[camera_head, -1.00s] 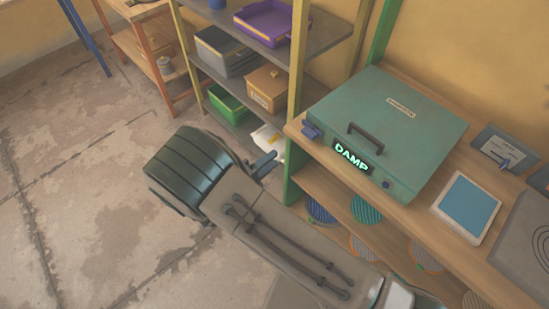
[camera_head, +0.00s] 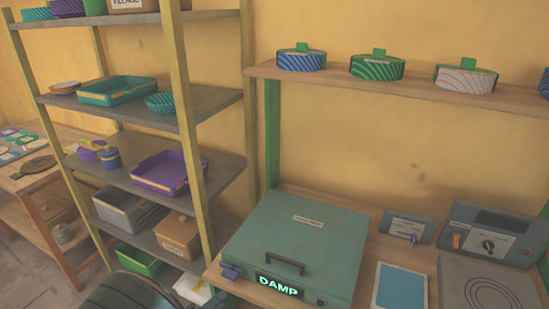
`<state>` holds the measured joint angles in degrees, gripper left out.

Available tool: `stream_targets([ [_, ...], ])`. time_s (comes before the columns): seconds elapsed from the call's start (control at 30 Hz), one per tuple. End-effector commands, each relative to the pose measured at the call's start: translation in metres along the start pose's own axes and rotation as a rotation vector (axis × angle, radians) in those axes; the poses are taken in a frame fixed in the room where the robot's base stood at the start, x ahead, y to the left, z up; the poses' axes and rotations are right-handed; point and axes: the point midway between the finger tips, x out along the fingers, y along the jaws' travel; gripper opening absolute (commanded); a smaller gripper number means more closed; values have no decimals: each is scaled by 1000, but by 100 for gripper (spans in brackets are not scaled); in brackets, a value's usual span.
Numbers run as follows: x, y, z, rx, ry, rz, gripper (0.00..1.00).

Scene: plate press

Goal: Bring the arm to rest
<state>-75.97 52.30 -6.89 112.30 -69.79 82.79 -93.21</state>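Part of my arm (camera_head: 130,292) shows at the bottom left edge, dark and ribbed, in front of the lower shelves. The rest of my arm and my gripper are out of the picture. The teal plate press (camera_head: 300,236) sits on the wooden bench with its lid down. It has a dark handle on top and a lit display (camera_head: 279,286) reading "DAMP" on its front.
A shelf rack (camera_head: 186,130) with trays and boxes stands left of the bench. A wall shelf (camera_head: 340,81) holds several patterned round pots. A blue-topped pad (camera_head: 400,287), a small switch panel (camera_head: 407,228) and a control box with a dial (camera_head: 490,240) are right of the press.

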Motion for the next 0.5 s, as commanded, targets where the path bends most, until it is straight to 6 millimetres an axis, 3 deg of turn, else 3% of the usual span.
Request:
stream_targets([
  [0.03,18,-19,-7,98,90,24,35],
  [0.2,62,-68,-41,453,387,75,35],
  [0.5,104,-141,-113,1111,891,24,35],
])
